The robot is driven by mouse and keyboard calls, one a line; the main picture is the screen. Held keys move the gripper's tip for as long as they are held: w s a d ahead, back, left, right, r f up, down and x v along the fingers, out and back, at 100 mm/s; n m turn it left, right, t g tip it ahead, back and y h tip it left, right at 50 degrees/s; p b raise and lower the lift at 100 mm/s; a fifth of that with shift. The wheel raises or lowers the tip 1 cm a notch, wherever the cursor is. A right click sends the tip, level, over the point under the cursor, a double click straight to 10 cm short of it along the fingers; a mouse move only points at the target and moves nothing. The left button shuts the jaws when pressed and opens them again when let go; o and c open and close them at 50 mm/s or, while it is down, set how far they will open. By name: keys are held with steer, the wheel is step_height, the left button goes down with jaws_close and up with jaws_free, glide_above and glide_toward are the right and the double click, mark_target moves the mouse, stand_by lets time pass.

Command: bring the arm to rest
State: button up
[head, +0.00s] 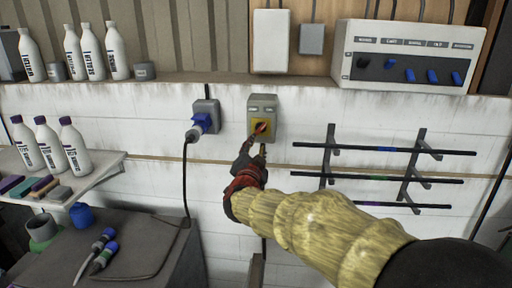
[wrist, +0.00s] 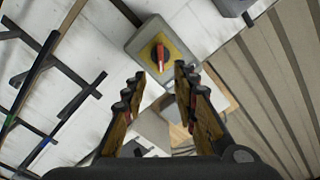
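My arm (head: 330,228), in a yellow cover, reaches from the lower right toward the wall in the head view. My gripper (head: 256,152) is just in front of a grey switch box (head: 263,106) with a red rotary knob on a yellow plate. In the wrist view, my gripper (wrist: 160,82) is open, with its two fingers apart and nothing between them. The red knob (wrist: 160,56) lies beyond the fingertips there and looks clear of them. In the head view the fingertips partly overlap the box's lower part.
A socket with a blue plug (head: 201,122) and hanging cable is left of the box. Black wall racks (head: 385,165) stick out at right. A shelf above holds white bottles (head: 91,52) and a control panel (head: 408,57). A cluttered bench (head: 150,225) stands lower left.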

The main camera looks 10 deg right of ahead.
steer(key=shift+a+f, duration=0.1)
steer(key=s+a+f+n+g+y, duration=0.25)
steer(key=a+f+n+y, duration=0.3)
steer(key=a+f, duration=0.4)
steer(key=s+a+f+n+g+y, duration=0.2)
steer(key=s+f+n+g+y, duration=0.15)
steer(key=s+f, duration=0.35)
steer(key=s+d+f+n+g+h+b, duration=0.1)
steer(key=s+d+f+n+g, duration=0.15)
steer(key=s, duration=0.85)
steer(key=s+d+f+n+g, duration=0.1)
steer(key=s+d+g, duration=0.3)
steer(key=s, duration=0.7)
steer(key=s+d+r+h+b, duration=0.1)
steer(key=s+d+r+h, duration=0.1)
steer(key=s+d, duration=0.7)
steer(key=shift+s+r+m+t, duration=0.4)
steer(key=shift+s+r, duration=0.2)
steer(key=shift+s, duration=0.55)
